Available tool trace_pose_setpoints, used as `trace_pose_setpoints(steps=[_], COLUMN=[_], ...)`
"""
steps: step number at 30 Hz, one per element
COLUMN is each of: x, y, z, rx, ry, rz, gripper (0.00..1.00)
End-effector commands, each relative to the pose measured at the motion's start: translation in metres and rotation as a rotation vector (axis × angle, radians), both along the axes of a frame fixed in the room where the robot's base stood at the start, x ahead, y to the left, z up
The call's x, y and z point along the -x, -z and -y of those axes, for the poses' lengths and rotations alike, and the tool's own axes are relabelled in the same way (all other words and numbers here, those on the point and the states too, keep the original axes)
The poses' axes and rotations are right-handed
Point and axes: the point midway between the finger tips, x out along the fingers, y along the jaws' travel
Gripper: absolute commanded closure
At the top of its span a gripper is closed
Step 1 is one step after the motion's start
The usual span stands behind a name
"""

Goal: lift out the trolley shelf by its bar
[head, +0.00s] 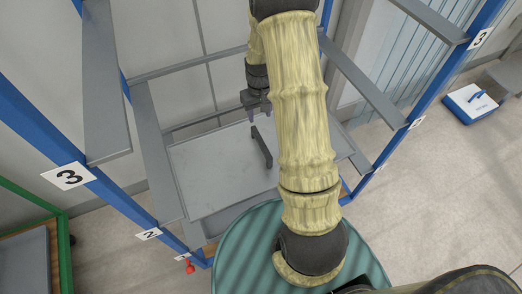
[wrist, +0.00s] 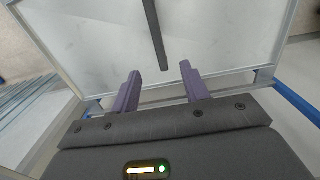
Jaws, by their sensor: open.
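The trolley shelf (head: 215,183) is a flat grey tray inside a frame with blue posts. Its pale surface also fills the upper part of the wrist view (wrist: 215,40). A dark bar (head: 262,150) stands on the shelf; in the wrist view the bar (wrist: 154,35) runs down from the top edge, ahead of and between the fingers. My gripper (head: 257,113) is above the shelf near the bar's far end, partly hidden by my sleeved arm. In the wrist view my gripper (wrist: 160,88) has two purple fingers, apart, with nothing between them. I cannot tell its exact height above the bar.
Blue posts carry number plates, with 3 (head: 70,176) above 2 (head: 149,234). Grey side rails (head: 108,80) flank the shelf. A red knob (head: 189,267) is low at left. A green-framed rack (head: 28,240) stands left. A white and blue box (head: 470,103) lies on the floor at right.

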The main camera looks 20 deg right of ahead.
Motion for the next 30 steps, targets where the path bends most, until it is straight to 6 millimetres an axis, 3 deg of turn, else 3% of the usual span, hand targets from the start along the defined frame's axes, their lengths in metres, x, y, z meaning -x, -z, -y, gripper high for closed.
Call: trace_pose_setpoints(steps=[5,24,30], x=[0.001,0.001,0.001], y=[0.006,0.112,0.122], z=[0.0,0.004,0.004], rx=[0.0,0.0,0.0], ry=[0.0,0.007,0.007], rz=[-0.002,-0.002,0.0], gripper=[0.55,0.55,0.55])
